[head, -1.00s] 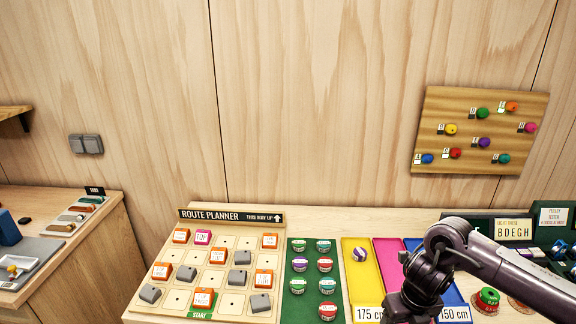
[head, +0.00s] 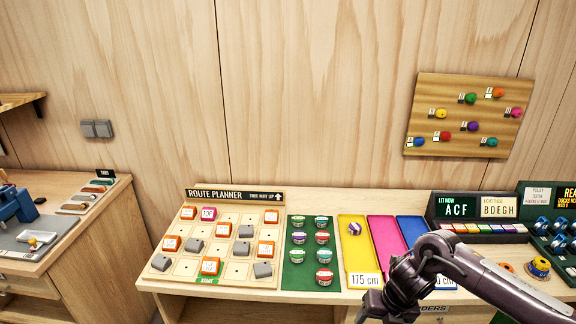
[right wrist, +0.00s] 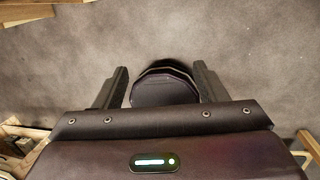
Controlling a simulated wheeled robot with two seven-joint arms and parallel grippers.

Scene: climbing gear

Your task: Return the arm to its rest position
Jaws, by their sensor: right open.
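My right arm (head: 470,268) comes in from the right in the head view, bent at a dark joint in front of the bench. Its wrist end reaches down to the bottom edge, and the fingertips are hidden there. In the right wrist view my right gripper (right wrist: 160,75) is open, its two dark fingers apart over a grey floor. A dark round shape (right wrist: 165,88) shows between the fingers; I cannot tell what it is, and nothing looks gripped. My left gripper is not in view.
The bench holds a route planner board (head: 224,219), a green tray (head: 297,270) of round tokens, and yellow (head: 353,256), pink (head: 385,238) and blue (head: 412,229) trays. A display (head: 457,206) stands behind my arm. A side counter (head: 84,226) stands left, with a floor gap between.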

